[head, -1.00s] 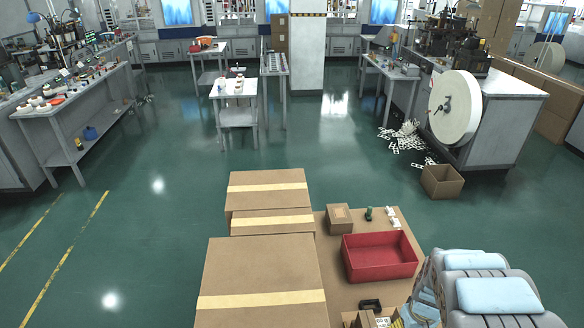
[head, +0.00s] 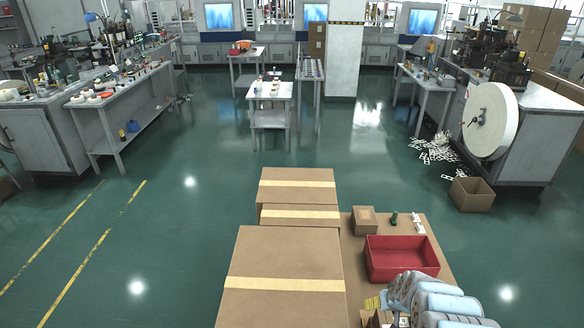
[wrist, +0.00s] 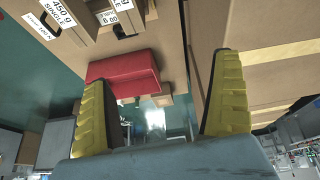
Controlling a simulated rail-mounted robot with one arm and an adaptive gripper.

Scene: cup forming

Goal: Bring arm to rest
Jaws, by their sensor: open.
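My gripper (wrist: 163,88) shows in the wrist view with its two yellow-padded fingers wide apart and nothing between them. In the head view my grey and light-blue arm (head: 440,305) is folded at the lower right, beside the brown board with the red bin. The gripper itself cannot be made out there. The red bin (head: 400,258) stands on the board (head: 350,290); it also shows in the wrist view (wrist: 125,72), beyond the fingers. Any contact between the fingers and nearby boxes cannot be seen.
Large taped cardboard boxes (head: 283,275) stand left of the bin. A small carton (head: 364,220) and a dark green item (head: 394,218) sit behind it. An open box (head: 471,194) stands on the floor near a machine with a white reel (head: 489,121). The green floor (head: 200,215) at left is clear.

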